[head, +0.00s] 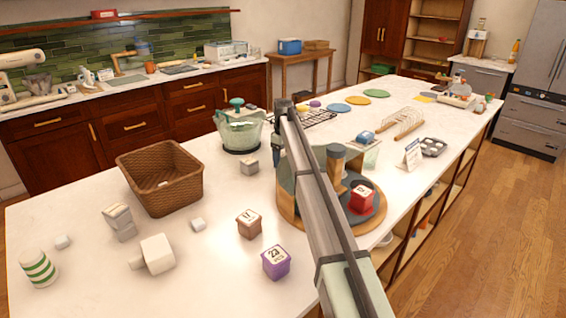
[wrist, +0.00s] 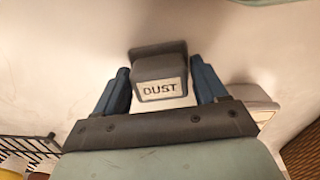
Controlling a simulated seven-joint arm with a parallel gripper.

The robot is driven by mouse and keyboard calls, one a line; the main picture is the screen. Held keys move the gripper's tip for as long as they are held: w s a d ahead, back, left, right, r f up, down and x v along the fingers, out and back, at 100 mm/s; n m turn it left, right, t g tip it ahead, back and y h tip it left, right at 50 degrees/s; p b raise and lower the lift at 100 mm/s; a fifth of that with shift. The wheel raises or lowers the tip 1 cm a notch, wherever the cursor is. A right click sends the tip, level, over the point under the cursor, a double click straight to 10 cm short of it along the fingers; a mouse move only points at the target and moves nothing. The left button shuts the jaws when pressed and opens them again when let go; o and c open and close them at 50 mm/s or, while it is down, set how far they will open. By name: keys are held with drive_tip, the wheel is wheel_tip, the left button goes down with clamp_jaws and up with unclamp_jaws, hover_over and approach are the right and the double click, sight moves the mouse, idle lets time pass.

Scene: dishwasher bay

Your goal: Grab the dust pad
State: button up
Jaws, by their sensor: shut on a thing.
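The dust pad (wrist: 160,68) is a dark grey block with a pale label reading "DUST" in the wrist view. My gripper (wrist: 159,66) has its blue fingers on either side of the pad, shut on it. The label faces the wrist camera. A pale surface lies behind the pad; I cannot tell how far it is from the pad.
The front left has some free room.

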drive_tip(key=shift+c, duration=0.7)
drive_tip(key=shift+r, duration=0.2)
